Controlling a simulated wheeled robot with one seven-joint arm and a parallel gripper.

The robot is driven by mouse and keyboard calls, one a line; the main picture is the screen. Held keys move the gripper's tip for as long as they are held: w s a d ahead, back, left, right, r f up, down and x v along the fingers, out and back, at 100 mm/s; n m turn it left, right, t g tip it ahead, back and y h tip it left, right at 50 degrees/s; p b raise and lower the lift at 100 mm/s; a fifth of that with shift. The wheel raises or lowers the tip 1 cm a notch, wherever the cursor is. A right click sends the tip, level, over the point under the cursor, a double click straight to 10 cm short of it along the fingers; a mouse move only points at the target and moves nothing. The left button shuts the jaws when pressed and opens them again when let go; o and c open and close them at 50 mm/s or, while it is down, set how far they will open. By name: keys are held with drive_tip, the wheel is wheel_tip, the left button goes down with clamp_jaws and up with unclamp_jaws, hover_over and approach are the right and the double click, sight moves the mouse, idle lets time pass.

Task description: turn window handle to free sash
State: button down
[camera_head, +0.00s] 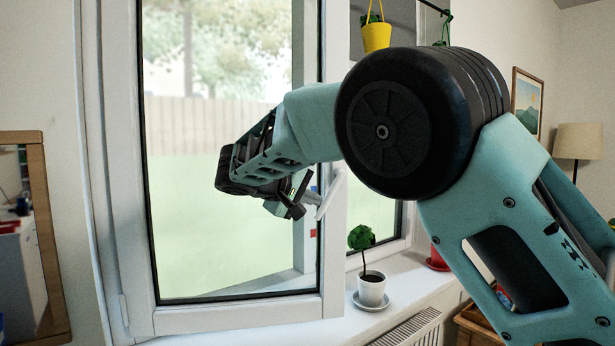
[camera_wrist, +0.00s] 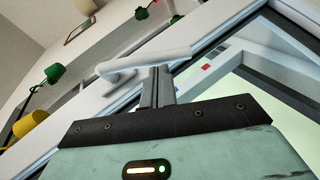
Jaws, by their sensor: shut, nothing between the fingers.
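The white window handle (camera_head: 330,193) is on the right stile of the white-framed sash (camera_head: 334,275). In the head view the lever slants down to the left. In the wrist view the handle (camera_wrist: 150,60) lies across the picture just beyond my fingertips, at an angle to the stile. My gripper (camera_head: 297,207) is shut and empty, close beside the handle. In the wrist view its fingers (camera_wrist: 158,72) overlap the lever's lower edge; I cannot tell whether they touch it. My wrist hides part of the glass.
A small plant in a white pot (camera_head: 371,290) stands on the sill (camera_head: 405,282) right of the sash. A yellow pot (camera_head: 376,37) hangs above it. A wooden-framed mirror (camera_head: 42,235) is at the left. A lamp (camera_head: 578,142) is at the far right.

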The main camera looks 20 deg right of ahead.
sight(324, 210)
drive_tip(key=d+f+n+h+b, duration=0.1)
drive_tip(key=b, duration=0.1)
drive_tip(key=d+f+h+b, duration=0.1)
drive_tip(key=h+b, duration=0.1)
drive_tip(key=shift+s+d+f+n+t+b, duration=0.1)
drive_tip(key=shift+f+n+t+b, duration=0.2)
drive_tip(key=shift+f+n+t, duration=0.1)
drive_tip(key=shift+d+h+b, duration=0.25)
drive_tip(key=shift+h+b, duration=0.05)
drive_tip(key=shift+d+f+b, duration=0.1)
drive_tip(key=shift+d+b, duration=0.3)
drive_tip(key=shift+b, duration=0.15)
drive_tip(key=shift+s+d, duration=0.1)
